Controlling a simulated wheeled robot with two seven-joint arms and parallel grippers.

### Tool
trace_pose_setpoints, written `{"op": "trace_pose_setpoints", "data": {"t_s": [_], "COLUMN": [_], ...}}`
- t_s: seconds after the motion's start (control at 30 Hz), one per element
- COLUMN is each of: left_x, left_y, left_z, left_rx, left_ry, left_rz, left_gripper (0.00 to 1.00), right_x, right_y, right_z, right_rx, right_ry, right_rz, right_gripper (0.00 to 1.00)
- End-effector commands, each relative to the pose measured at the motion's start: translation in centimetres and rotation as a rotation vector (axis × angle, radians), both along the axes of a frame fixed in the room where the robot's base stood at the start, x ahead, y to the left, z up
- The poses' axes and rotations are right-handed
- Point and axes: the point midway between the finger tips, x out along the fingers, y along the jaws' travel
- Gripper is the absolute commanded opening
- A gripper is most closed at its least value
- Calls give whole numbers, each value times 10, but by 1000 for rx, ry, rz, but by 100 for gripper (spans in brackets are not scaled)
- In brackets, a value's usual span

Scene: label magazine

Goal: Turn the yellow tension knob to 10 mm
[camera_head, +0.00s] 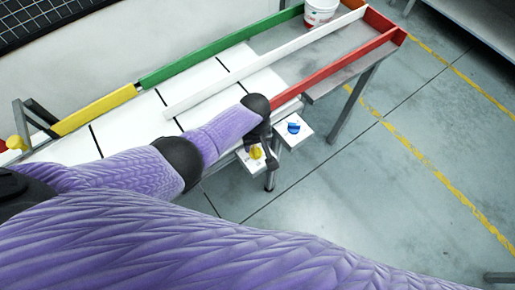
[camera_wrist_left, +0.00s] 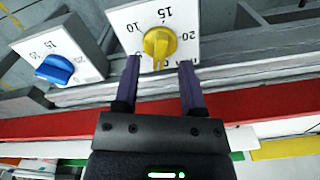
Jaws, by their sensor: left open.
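The yellow tension knob (camera_wrist_left: 158,42) sits on a white dial plate (camera_wrist_left: 190,14) printed with 10, 15 and 20. Its raised grip stands nearly upright in the left wrist view, but I cannot tell which end is the pointer. The 15 is above the knob and the 10 to its left. My left gripper (camera_wrist_left: 160,62) is open, its two fingertips to either side of the knob's lower part, with gaps at both sides. In the head view the yellow knob (camera_head: 256,153) shows beside my left gripper (camera_head: 267,150). My right gripper is out of view.
A blue knob (camera_wrist_left: 54,69) on its own white plate (camera_wrist_left: 40,42) is close by on the left. A red rail (camera_wrist_left: 60,130) runs behind the fingers. In the head view a white bucket (camera_head: 320,12) stands at the table's far end.

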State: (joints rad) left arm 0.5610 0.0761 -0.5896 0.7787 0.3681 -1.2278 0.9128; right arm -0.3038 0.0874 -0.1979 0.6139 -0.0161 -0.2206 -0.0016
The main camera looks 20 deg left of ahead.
Motion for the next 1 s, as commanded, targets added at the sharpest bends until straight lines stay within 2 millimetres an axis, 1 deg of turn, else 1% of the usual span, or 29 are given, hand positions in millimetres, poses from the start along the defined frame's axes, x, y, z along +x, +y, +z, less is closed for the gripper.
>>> {"op": "trace_pose_setpoints", "data": {"t_s": [0.03,0.1,0.2,0.4,0.43,0.47,0.5,0.57,0.6,0.67,0.7,1.0], "left_x": [0,0,0,0,0,0,0,0,0,0,0,0], "left_y": [0,0,0,0,0,0,0,0,0,0,0,0], "left_z": [-14,-21,-24,-22,-22,-22,-22,-22,-22,-22,-22,-22], "left_rx": [0,1,1,0,0,0,0,0,0,0,0,0], "left_ry": [1,-1,-1,-2,-2,-2,-2,-2,-2,-1,-1,-1], "left_rz": [0,0,-1,-1,-1,-1,-1,-1,0,0,0,-5], "left_gripper": [53,53,53,53,51,44,36,23,15,2,0,0], "right_x": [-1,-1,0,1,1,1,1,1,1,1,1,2], "right_y": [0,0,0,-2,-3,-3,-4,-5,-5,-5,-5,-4], "right_z": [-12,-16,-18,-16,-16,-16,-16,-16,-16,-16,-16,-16], "right_rx": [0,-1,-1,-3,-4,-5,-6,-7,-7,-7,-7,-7], "right_ry": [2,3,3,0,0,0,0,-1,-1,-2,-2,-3], "right_rz": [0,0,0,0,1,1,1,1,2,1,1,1], "right_gripper": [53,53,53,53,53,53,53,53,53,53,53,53]}}
